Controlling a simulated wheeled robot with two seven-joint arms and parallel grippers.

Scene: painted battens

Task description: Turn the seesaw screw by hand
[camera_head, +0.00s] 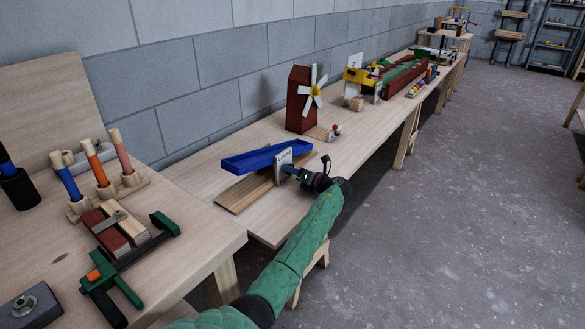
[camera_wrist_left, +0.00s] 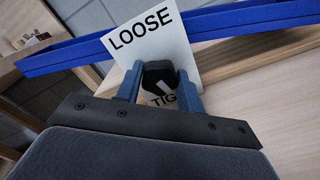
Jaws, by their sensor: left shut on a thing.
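The seesaw has a blue trough-like beam (camera_head: 262,155) over a wooden base board (camera_head: 245,192), and the beam looks tilted, higher at the right in the head view. A white plate (camera_head: 284,156) stands at its middle; in the left wrist view the plate (camera_wrist_left: 150,45) reads "LOOSE" above and part of "TIG..." below. A black screw knob (camera_wrist_left: 160,76) with a white mark sits in front of the plate. My left gripper (camera_wrist_left: 160,88) is shut on the knob, one blue finger on each side. It also shows in the head view (camera_head: 296,172). My right gripper is not in view.
A red windmill (camera_head: 300,100) with white sails stands behind the seesaw on the bench. A nearer table at left holds a green clamp (camera_head: 112,290), painted battens (camera_head: 108,230) and upright handled tools (camera_head: 97,163). Grey floor (camera_head: 440,200) is open at right.

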